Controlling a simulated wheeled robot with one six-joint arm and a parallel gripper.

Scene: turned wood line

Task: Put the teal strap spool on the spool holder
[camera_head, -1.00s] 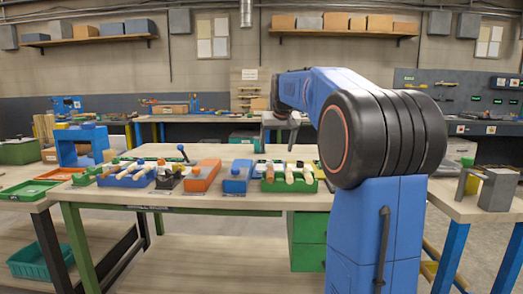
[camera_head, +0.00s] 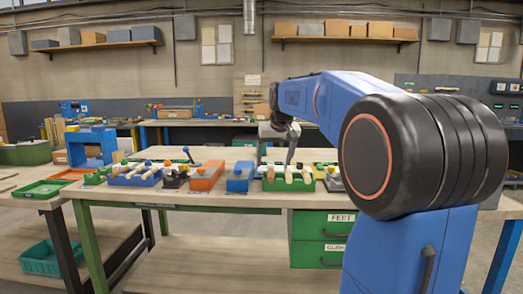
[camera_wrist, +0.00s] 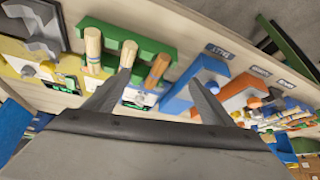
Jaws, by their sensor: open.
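My gripper (camera_head: 276,152) hangs over the far part of the middle bench, behind the row of holders. In the wrist view my gripper (camera_wrist: 158,82) has its two fingers spread wide, with nothing between them. I cannot make out a teal strap spool in either current view. I cannot pick out the spool holder with certainty either. Below the fingers in the wrist view is a green rack (camera_wrist: 128,38) with wooden pegs. An orange block (camera_wrist: 240,92) and a blue block (camera_wrist: 195,85) lie to its right.
The bench (camera_head: 185,205) carries a row of coloured holders along its front. A teal crate (camera_head: 40,258) sits low at left. My arm covers the right side.

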